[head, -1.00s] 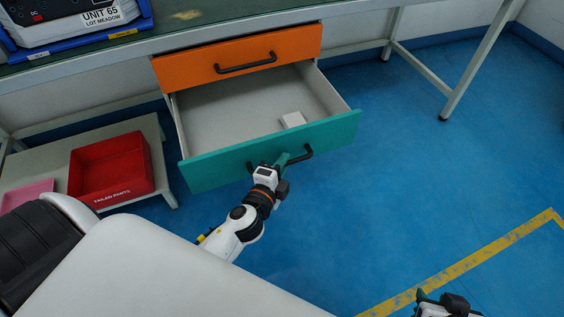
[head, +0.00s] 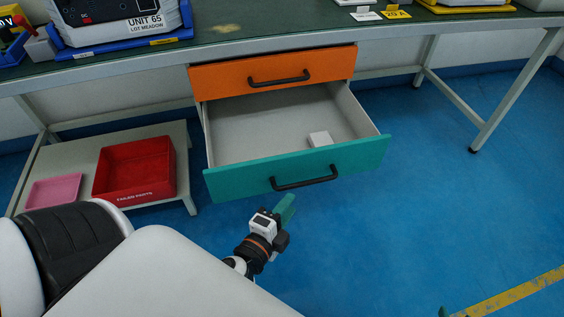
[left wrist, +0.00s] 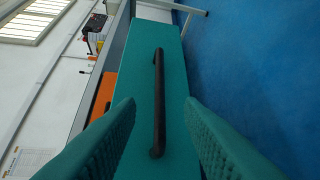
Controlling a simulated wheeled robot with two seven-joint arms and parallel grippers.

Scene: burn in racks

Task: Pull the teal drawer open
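The teal drawer (head: 235,178) stands well out from under the bench, with a small white box (head: 320,139) inside. Its black bar handle (head: 305,179) is on the front. My left gripper (head: 288,205) is in front of and below the handle, apart from it. In the left wrist view, the left gripper's teal fingers (left wrist: 160,104) are spread wide with nothing between them; the handle (left wrist: 158,110) shows beyond them. Only a sliver of my right gripper (head: 443,312) shows at the bottom edge of the head view.
An orange drawer (head: 225,80) above is shut. A low shelf at left holds a red bin (head: 135,170) and a pink tray (head: 54,191). A bench leg (head: 515,90) stands at right. The blue floor (head: 430,215) right of the drawer is clear.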

